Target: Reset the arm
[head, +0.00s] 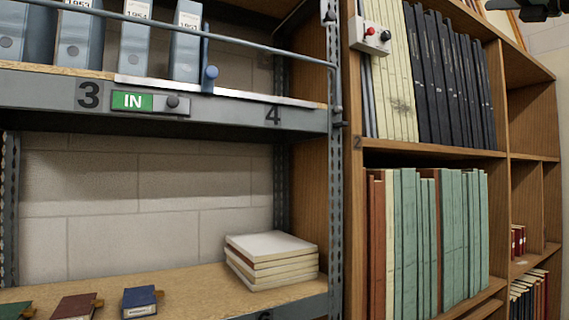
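A dark mechanical piece at the top right corner of the head view looks like the end of my arm with my gripper (528,8). Most of it is cut off by the upper edge. Its fingers cannot be made out, so I cannot tell whether it is open or shut. It appears in front of the upper right of the wooden bookcase (432,151), and nothing is seen held in it.
A button box (371,35) is on the bookcase upright.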

